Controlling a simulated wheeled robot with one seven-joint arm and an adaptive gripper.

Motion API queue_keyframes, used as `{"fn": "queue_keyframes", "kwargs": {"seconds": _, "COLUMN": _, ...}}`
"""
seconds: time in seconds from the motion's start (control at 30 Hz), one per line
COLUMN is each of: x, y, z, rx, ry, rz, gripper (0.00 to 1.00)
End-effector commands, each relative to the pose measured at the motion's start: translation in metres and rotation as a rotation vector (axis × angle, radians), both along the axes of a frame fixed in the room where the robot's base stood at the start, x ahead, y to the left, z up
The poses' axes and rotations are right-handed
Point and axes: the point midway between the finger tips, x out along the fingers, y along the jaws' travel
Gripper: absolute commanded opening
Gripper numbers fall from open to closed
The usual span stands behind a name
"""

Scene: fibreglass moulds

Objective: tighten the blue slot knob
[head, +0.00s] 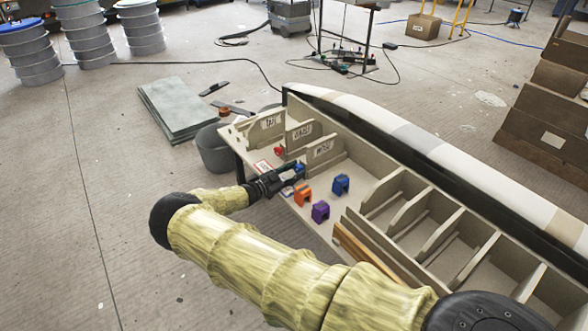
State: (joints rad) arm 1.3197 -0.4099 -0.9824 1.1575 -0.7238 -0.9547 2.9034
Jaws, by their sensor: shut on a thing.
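My gripper (283,180) reaches in from the left over the near end of a beige bench. Its jaws are shut on a small blue thing, taken to be the blue slot knob (299,168), at the foot of the nearest upright labelled board (322,151). The fingers hide most of the knob, so its turn and seating cannot be told. A small red knob (279,150) shows farther back by the middle labelled board (298,132).
Orange (302,195), purple (320,211) and blue (341,184) blocks stand close right of my gripper. Empty divided compartments (411,210) lie farther right. A long pale mould (430,145) runs behind. A grey bin (214,150) stands left of the bench.

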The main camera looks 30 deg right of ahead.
Motion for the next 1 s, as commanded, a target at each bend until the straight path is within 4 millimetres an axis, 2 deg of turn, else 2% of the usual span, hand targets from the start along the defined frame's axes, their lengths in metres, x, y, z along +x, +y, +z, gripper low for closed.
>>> {"fn": "queue_keyframes", "kwargs": {"seconds": 0.53, "x": -0.0004, "y": 0.0016, "z": 0.0005, "rx": 0.015, "ry": -0.16, "rz": 0.002, "gripper": 0.12}}
{"fn": "queue_keyframes", "kwargs": {"seconds": 1.0, "x": -0.0005, "y": 0.0009, "z": -0.001, "rx": 0.02, "ry": -0.228, "rz": 0.0, "gripper": 0.12}}
